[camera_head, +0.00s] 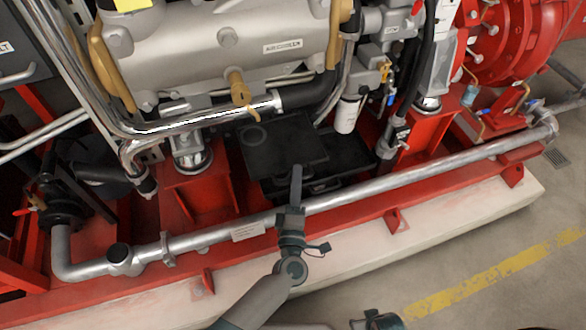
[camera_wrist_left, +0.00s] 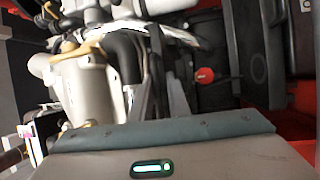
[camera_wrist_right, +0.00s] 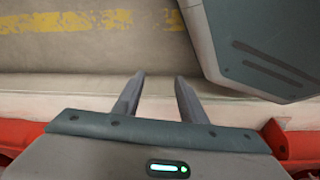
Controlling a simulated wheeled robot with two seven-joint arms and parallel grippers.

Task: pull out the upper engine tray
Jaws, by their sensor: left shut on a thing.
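The upper engine tray (camera_head: 268,150) is a flat black tray under the grey engine in the head view, with a round mark near its back left. A second dark tray (camera_head: 345,162) shows lower and to its right. My left gripper (camera_head: 297,172) is at the front edge of the upper tray and shut on it; the fingers hide the exact grip. In the left wrist view a dark tray surface (camera_wrist_left: 258,60) shows at right. My right gripper (camera_wrist_right: 157,92) is open and empty, above the pale plinth edge.
A silver pipe (camera_head: 420,179) runs along the front of the red base frame (camera_head: 395,220), in front of the trays. A white filter (camera_head: 347,115) hangs close to the trays' right.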

